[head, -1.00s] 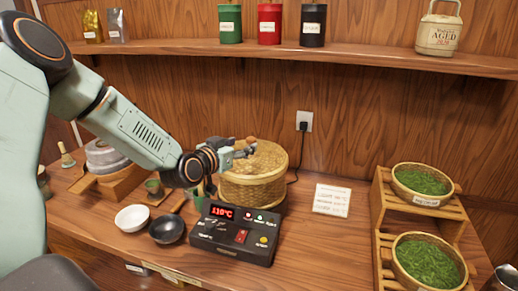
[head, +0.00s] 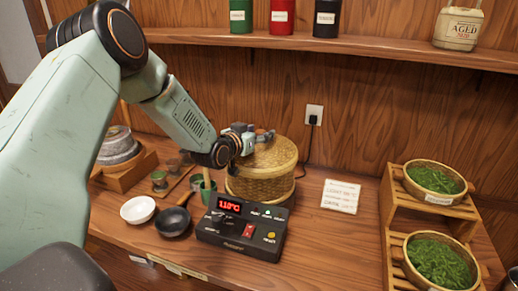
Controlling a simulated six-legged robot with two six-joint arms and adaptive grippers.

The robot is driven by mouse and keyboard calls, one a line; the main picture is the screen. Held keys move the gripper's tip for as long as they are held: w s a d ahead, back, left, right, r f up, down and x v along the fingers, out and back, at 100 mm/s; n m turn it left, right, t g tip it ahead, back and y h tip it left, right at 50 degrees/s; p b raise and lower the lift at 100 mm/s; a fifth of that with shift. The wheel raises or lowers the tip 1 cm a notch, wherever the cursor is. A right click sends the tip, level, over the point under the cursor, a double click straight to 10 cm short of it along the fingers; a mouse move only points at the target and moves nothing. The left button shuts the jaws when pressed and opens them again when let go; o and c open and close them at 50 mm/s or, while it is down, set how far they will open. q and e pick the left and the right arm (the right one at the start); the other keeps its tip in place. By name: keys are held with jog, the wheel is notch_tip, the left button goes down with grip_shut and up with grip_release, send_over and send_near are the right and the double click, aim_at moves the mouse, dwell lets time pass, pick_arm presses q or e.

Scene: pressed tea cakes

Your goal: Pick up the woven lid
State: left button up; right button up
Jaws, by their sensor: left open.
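The woven lid (head: 277,154) is a round, straw-coloured cover on top of a round woven basket steamer (head: 262,188), behind the black control box. My left gripper (head: 264,136) is open over the left and back part of the lid's top. Its fingers point to the right. The lid's knob does not show clearly; the gripper covers that area. I cannot tell whether the fingers touch the lid. My right gripper is not in view.
The control box (head: 241,231) with a red 110°C display stands in front of the basket. White and black bowls (head: 138,209) sit to its left. A paper card (head: 341,196) and a wooden rack (head: 398,222) with green-leaf baskets are to the right. A shelf (head: 330,45) runs above.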

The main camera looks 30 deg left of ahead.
pick_arm(q)
jog(key=shift+d+r, duration=0.2)
jog(key=shift+d, duration=0.35)
jog(key=shift+c, duration=0.6)
jog(key=shift+w+a+f, duration=0.15)
jog(key=shift+a+f, duration=0.05)
jog(key=shift+a, duration=0.2)
jog(key=c, duration=0.4)
jog(key=shift+d+r, duration=0.2)
jog(key=shift+d, duration=0.1)
jog(key=c, duration=0.6)
jog(key=shift+a, duration=0.1)
grip_shut()
jog(key=shift+a+f, duration=0.1)
jog(key=shift+a, duration=0.05)
